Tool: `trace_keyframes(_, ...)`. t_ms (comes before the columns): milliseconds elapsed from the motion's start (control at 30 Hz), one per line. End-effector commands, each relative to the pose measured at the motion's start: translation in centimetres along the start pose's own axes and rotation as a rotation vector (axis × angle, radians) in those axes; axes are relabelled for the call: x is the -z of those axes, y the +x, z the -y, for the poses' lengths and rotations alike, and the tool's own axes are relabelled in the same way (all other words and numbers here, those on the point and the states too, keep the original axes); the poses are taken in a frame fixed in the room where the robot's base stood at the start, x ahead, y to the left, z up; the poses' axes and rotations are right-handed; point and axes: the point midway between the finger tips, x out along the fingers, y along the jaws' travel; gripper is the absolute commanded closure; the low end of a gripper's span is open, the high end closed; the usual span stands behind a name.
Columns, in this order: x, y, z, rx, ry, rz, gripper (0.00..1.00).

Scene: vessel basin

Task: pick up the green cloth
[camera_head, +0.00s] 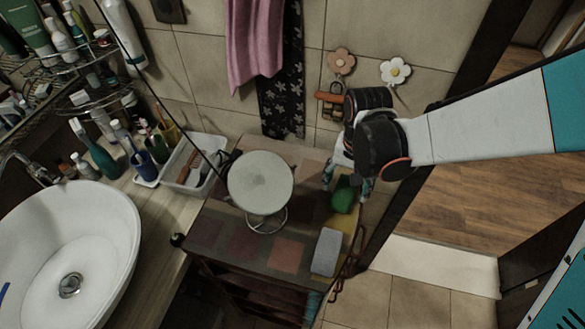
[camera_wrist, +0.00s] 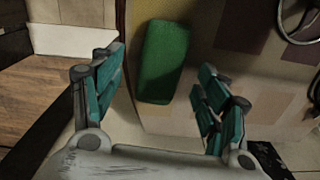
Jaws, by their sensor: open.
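The green cloth (camera_head: 343,197) lies on the right side of a small tiled-top cabinet (camera_head: 222,229), and looks like a thick, rounded block. In the wrist view the green cloth (camera_wrist: 163,62) shows as an upright green oblong between and beyond my fingers. My gripper (camera_head: 347,182) is over the cabinet's right side, close to the cloth, and hides part of it. In the wrist view my gripper (camera_wrist: 158,66) has its two teal fingers wide apart, with nothing held. I cannot tell the exact height gap to the cloth.
A round pale disc on a wire stand (camera_head: 261,183) stands left of the cloth. A grey-white block (camera_head: 326,251) lies in front of it on the cabinet. A white tray (camera_head: 190,172), bottles and a basin (camera_head: 110,225) are further left. Flower hooks (camera_head: 341,62) are on the wall behind.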

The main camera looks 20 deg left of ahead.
Motion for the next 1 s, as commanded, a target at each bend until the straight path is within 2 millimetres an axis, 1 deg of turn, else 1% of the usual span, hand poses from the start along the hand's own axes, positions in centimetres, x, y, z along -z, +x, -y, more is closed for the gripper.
trace_keyframes(33,0.1,1.4,0.3,0.0,-0.002,0.0,0.32)
trace_keyframes(167,0.1,2.9,0.2,0.0,0.001,0.0,0.32)
trace_keyframes(233,0.1,3.2,0.2,0.0,0.001,0.0,0.32)
trace_keyframes(433,0.1,3.1,0.2,0.0,0.002,0.0,0.32)
trace_keyframes(467,0.1,3.1,0.1,0.0,0.002,0.0,0.36)
trace_keyframes(500,0.2,3.1,0.1,0.0,0.002,0.0,0.45)
trace_keyframes(567,0.2,3.1,0.1,0.0,0.002,0.0,0.59)
trace_keyframes(600,0.2,3.1,0.1,0.0,0.002,0.0,0.68)
trace_keyframes(633,0.2,3.1,0.1,0.0,0.002,0.0,0.73)
trace_keyframes(767,0.2,3.1,0.1,0.0,0.003,0.0,0.73)
trace_keyframes(800,0.2,3.1,0.1,0.0,0.003,0.0,0.76)
trace_keyframes(1000,0.2,3.0,0.1,0.0,0.003,0.0,0.76)
